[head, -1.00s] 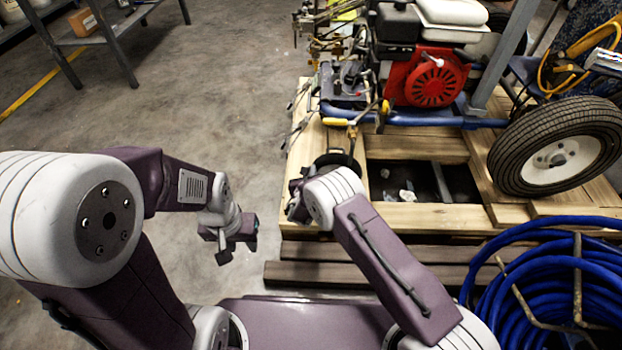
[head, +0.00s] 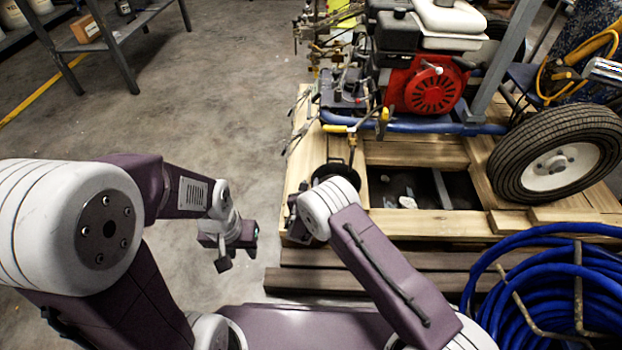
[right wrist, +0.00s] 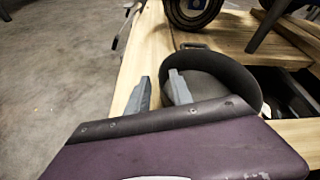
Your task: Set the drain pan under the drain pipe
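The black round drain pan (head: 334,168) sits on the wooden pallet in the head view, partly hidden by my right wrist. It also shows in the right wrist view (right wrist: 222,68). My right gripper (right wrist: 159,92) has its two fingers apart, with pallet wood visible between them. Its right finger overlaps the pan's left side, and its left finger is over the wood; contact is unclear. A thin pipe (head: 352,143), likely the drain pipe, hangs from the machine just above the pan's far side. My left gripper (head: 232,252) is over the floor, holding nothing visible; its finger gap is unclear.
The striper with its red engine (head: 433,90) and a tire (head: 556,155) stands on the pallet (head: 440,221). A dark opening lies right of the pan. A coiled blue hose (head: 560,285) lies front right.

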